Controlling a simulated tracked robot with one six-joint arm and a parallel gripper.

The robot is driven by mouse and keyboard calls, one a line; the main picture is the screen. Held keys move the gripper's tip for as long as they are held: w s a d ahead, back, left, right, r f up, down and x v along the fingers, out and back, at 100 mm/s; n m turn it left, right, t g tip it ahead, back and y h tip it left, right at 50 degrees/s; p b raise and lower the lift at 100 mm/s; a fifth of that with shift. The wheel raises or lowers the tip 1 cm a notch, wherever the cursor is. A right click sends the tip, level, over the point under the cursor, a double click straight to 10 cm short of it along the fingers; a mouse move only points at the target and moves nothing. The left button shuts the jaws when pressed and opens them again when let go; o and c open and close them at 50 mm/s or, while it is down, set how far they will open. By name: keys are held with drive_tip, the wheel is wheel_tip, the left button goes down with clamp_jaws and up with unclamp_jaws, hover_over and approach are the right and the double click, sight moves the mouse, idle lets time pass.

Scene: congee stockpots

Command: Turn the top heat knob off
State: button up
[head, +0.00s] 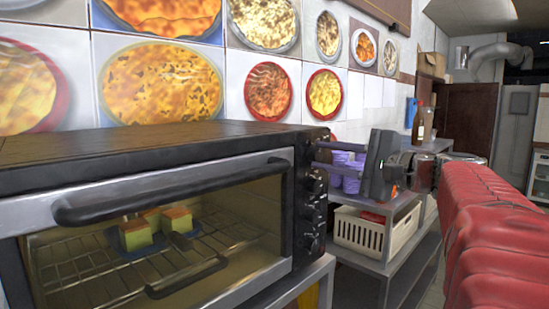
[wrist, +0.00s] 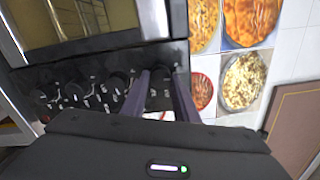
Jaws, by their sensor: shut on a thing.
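The black toaster oven (head: 165,195) stands at the left in the head view, with a column of dark knobs on its right front panel. The top heat knob (wrist: 160,74) is at the right end of the knob row in the wrist view. My gripper (head: 317,155) reaches the panel from the right, with its two fingers on either side of this knob. It also shows in the wrist view (wrist: 160,80), shut on the knob. The fingers partly hide the knob, and its pointer cannot be read. The lower knobs (head: 315,215) are clear of the fingers.
The oven door handle (head: 175,190) sticks out left of the panel. Food pieces (head: 150,228) lie on the rack behind the glass. A metal shelf (head: 385,265) with purple cups (head: 350,175) and a white basket (head: 370,232) stands behind my gripper. Tiled wall with food pictures behind.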

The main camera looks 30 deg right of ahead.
drive_tip(key=shift+a+f+n, duration=0.15)
drive_tip(key=shift+n, duration=0.55)
drive_tip(key=o, duration=1.1)
drive_tip(key=shift+c, duration=0.2)
drive_tip(key=v, duration=1.4)
